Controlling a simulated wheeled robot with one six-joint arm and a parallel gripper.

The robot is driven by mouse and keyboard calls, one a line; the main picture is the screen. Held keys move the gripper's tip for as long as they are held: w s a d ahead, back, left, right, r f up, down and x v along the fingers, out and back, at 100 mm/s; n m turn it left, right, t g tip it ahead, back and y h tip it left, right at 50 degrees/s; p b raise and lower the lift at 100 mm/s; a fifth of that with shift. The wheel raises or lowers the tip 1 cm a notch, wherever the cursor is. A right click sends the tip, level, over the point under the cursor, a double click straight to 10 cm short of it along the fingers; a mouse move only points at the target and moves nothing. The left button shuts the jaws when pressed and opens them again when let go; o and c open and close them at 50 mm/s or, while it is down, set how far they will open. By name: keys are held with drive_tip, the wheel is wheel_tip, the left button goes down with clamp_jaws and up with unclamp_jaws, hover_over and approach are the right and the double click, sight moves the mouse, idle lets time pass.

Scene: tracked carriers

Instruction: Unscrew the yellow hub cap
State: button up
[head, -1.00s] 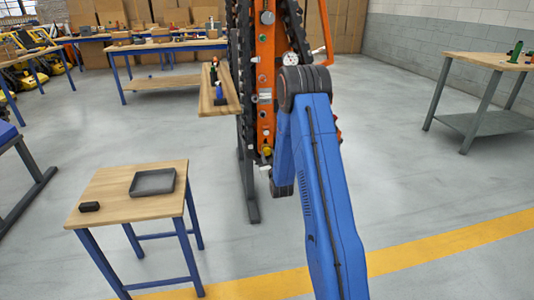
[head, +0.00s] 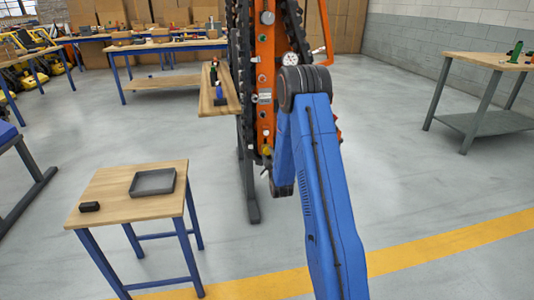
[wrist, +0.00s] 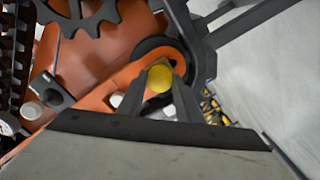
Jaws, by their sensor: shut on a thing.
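The yellow hub cap (wrist: 159,79) sits at the end of an orange arm of the tracked carrier, in front of a dark round wheel, in the wrist view. My gripper (wrist: 160,70) has its two dark fingers closed on either side of the cap. In the head view the cap (head: 267,150) is a small yellow spot low on the upright orange carrier (head: 265,75). My blue arm stands just right of it, and my gripper is mostly hidden there. I cannot tell how far the cap is turned.
Dark tracks and a toothed sprocket (wrist: 80,12) lie close by in the wrist view. A wooden table (head: 115,200) with a grey tray (head: 153,183) and a small black object (head: 89,206) stands at the left. A small wooden shelf (head: 215,98) adjoins the carrier.

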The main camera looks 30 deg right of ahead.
drive_tip(key=n, duration=0.9)
drive_tip(key=shift+n, duration=0.4)
drive_tip(key=n, duration=0.2)
drive_tip(key=shift+n, duration=0.3)
drive_tip(key=n, duration=0.7)
drive_tip(key=o, duration=0.9)
